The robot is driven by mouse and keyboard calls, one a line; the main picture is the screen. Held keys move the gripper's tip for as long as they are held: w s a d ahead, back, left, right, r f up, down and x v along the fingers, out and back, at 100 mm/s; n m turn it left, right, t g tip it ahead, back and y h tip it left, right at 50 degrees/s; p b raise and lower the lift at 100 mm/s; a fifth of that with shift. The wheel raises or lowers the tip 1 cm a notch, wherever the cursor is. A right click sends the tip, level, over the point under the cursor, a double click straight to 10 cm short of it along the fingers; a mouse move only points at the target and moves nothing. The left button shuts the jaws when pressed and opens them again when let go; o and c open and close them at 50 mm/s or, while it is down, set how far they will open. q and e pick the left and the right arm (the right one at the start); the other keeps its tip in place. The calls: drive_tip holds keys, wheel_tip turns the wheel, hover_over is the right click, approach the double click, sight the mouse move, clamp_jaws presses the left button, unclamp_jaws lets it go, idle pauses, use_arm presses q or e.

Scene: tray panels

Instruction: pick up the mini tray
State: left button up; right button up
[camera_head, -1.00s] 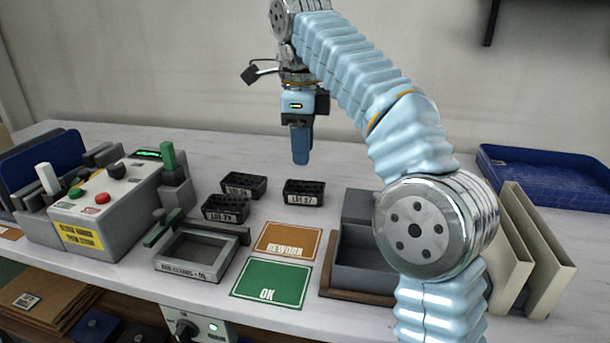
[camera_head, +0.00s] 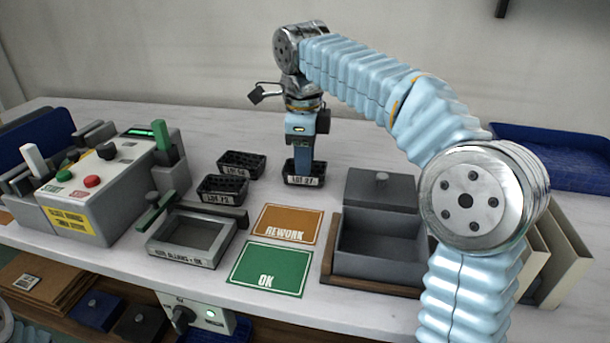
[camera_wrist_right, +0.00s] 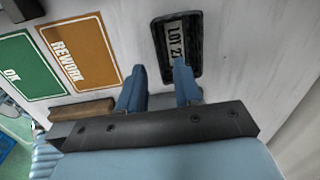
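Three small black mini trays with white lot labels stand on the table in the head view. The one labelled LOT 27 (camera_head: 305,181) is at the right; the other two (camera_head: 222,197) (camera_head: 241,172) are further left. My right gripper (camera_head: 303,166) points down at the LOT 27 tray and hides part of its top. In the wrist view the two blue fingers (camera_wrist_right: 158,82) are apart with nothing between them. One finger overlaps the near edge of the LOT 27 tray (camera_wrist_right: 170,58); I cannot tell whether it touches. My left gripper is out of view.
An orange REWORK mat (camera_head: 287,224) and a green OK mat (camera_head: 268,270) lie in front. A grey open frame (camera_head: 160,240) and control box (camera_head: 105,195) stand left. A grey bin (camera_head: 370,268) stands right, a blue tray (camera_head: 560,155) at the back right.

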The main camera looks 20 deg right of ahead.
wheel_tip(320, 180, down, 4)
drive_tip(key=shift+w+d+f, duration=0.1)
drive_tip(key=shift+d+f, duration=0.05)
drive_tip(key=shift+f, duration=0.1)
clamp_jaws()
drive_tip(key=shift+r, duration=0.1)
